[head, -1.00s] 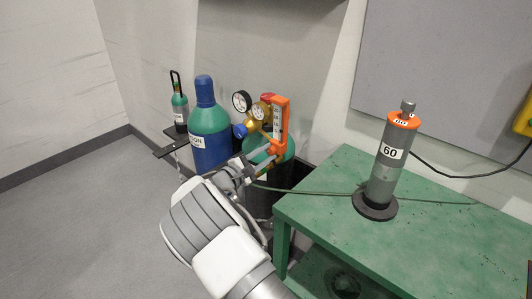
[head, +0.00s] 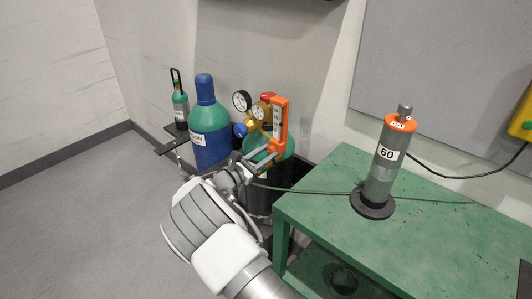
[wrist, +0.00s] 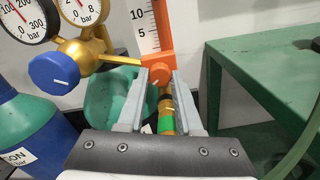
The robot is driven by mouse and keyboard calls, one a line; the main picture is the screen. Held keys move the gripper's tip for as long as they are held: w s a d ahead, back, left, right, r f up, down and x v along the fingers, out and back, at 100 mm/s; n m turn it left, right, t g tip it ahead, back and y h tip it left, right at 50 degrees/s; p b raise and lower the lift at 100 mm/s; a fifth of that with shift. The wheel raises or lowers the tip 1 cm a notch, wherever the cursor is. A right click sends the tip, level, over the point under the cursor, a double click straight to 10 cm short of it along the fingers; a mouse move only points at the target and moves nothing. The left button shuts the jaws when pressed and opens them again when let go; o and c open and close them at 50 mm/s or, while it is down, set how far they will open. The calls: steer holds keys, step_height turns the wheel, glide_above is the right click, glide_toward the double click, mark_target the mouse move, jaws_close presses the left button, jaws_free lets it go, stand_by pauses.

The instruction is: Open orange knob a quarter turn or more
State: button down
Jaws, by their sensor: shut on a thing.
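The orange knob (wrist: 159,77), a small round knob with a pale mark line, sits at the foot of the orange flowmeter (wrist: 162,30) in the wrist view. My gripper (wrist: 162,78) has its two grey fingers on either side of the knob and is shut on it. In the head view my gripper (head: 254,161) reaches the lower end of the orange flowmeter (head: 280,120); the knob itself cannot be made out there. A brass and green fitting (wrist: 167,115) hangs just below the knob, between the fingers.
A blue knob (wrist: 54,81) and two round gauges (wrist: 28,17) are left of the flowmeter on a brass regulator. A blue and green cylinder (head: 209,125) stands to the left. A green table (head: 420,220) with a grey cylinder marked 60 (head: 380,170) is at right.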

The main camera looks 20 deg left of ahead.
stand_by(0.4)
steer(key=c, duration=0.6)
jaws_free()
steer(key=v, duration=1.7)
steer(key=shift+s+p, duration=0.25)
steer(key=shift+p, duration=0.05)
